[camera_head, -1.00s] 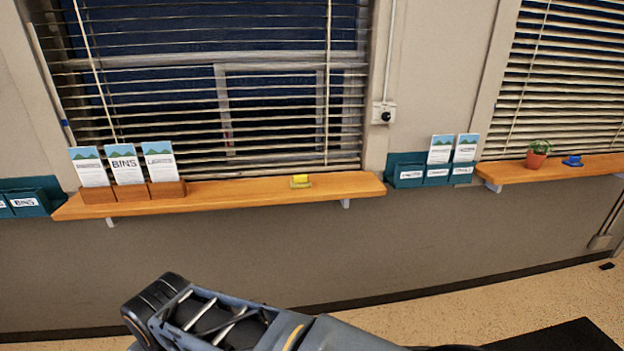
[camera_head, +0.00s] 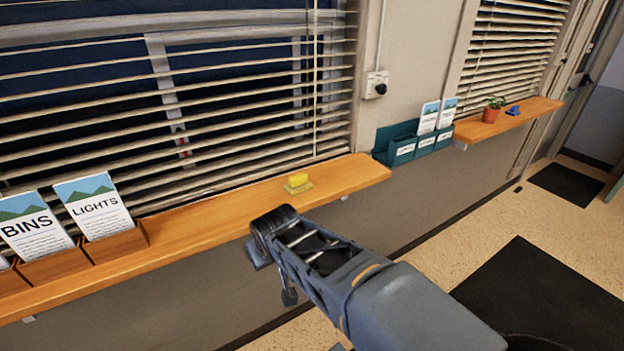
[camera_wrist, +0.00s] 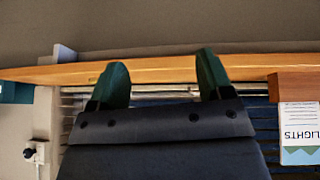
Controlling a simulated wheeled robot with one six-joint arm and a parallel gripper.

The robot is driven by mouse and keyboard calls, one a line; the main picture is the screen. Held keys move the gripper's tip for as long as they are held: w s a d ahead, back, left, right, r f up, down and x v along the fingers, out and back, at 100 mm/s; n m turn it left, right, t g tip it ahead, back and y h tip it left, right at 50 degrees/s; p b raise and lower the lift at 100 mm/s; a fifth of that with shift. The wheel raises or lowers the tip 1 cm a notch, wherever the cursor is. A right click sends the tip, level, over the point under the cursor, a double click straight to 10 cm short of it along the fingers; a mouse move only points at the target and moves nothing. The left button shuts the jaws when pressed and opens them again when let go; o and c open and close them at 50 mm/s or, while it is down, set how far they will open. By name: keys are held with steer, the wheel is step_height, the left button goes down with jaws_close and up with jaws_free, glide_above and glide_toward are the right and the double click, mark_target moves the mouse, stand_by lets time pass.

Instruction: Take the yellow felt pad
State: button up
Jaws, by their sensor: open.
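The yellow felt pad (camera_head: 298,180) is a small yellow block. It sits on a flat olive-tan piece (camera_head: 291,191) on the wooden window shelf (camera_head: 225,204), near the shelf's right end. My gripper (camera_wrist: 162,66) is open and empty in the wrist view, with its two dark green fingers apart and pointing at the shelf edge. That view is upside down, and the pad is not seen in it. In the head view my arm ends just in front of the shelf, below the pad; the fingers are not clear there.
Wooden holders with "BINS" (camera_head: 37,227) and "LIGHTS" (camera_head: 94,206) leaflets stand on the shelf at left. Blinds (camera_head: 235,110) hang close behind the shelf. A teal leaflet rack (camera_head: 405,147) is past its right end. A second shelf (camera_head: 510,121) bears a potted plant (camera_head: 493,108).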

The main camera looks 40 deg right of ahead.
mark_target(300, 182)
steer(key=o, duration=0.5)
steer(key=w+d+t+h, duration=0.1)
steer(key=w+d, duration=0.1)
steer(key=d, duration=0.2)
steer(key=w+d+m+t+h, duration=0.1)
steer(key=w+d, duration=0.2)
steer(key=d, duration=0.1)
steer(key=w+d+t, duration=0.2)
steer(key=d, duration=0.2)
steer(key=shift+w+d+r+h, duration=0.15)
steer(key=shift+r+h, duration=0.05)
steer(key=shift+h, duration=0.2)
steer(key=shift+c, duration=0.2)
steer(key=d+t, duration=0.1)
steer(key=d, duration=0.1)
steer(key=d+t, duration=0.2)
steer(key=d+t+y, duration=0.1)
steer(key=d, duration=0.2)
steer(key=shift+w+f+t, duration=0.15)
steer(key=shift+w+t, duration=0.15)
steer(key=shift+t+y, duration=0.7)
steer(key=x, duration=0.4)
steer(key=p+x, duration=0.1)
steer(key=x, duration=0.1)
steer(key=shift+w+d, duration=0.15)
steer(key=shift+d, duration=0.3)
steer(key=shift+p+x, duration=0.9)
steer(key=shift+x, duration=2.4)
